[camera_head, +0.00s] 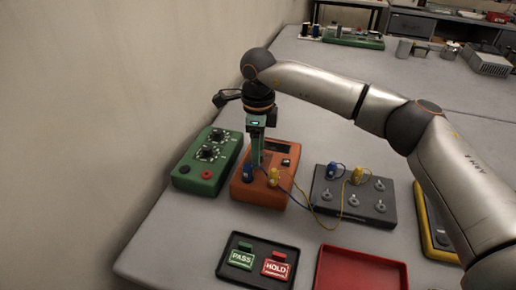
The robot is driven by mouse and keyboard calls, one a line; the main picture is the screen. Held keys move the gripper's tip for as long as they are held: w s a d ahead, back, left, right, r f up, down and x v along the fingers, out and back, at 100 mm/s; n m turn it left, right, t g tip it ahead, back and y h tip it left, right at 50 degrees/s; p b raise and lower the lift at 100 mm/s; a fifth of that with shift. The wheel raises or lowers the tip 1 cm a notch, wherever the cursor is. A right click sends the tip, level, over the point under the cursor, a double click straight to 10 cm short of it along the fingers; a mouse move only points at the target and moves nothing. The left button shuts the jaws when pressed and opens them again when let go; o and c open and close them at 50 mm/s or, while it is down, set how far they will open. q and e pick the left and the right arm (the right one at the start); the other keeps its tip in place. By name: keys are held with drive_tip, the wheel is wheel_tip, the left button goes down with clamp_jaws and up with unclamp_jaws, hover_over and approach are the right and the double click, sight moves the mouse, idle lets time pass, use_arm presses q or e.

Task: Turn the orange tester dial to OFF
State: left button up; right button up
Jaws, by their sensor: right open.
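The orange tester (262,195) stands on the grey table, between a green box and a black terminal block. Blue and yellow plugs (273,178) sit in its front part, and a dark display shows near its back. My right gripper (257,163) points down over the tester's back left part. Its jaws are open, and the fingertips are close to the tester's top; I cannot tell whether they touch it. The dial is hidden behind the gripper, so its setting cannot be read. My left gripper is not in view.
A green box with black knobs (207,162) is just left of the tester. The black terminal block (353,195) is to the right, joined by blue and yellow wires. A black tray with PASS and HOLD tags (236,281) and a red tray (362,271) are in front.

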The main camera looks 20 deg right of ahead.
wheel_tip(320, 180, up, 13)
drive_tip(key=shift+f+b, duration=0.2)
drive_tip(key=shift+b, duration=0.15)
idle(0.3)
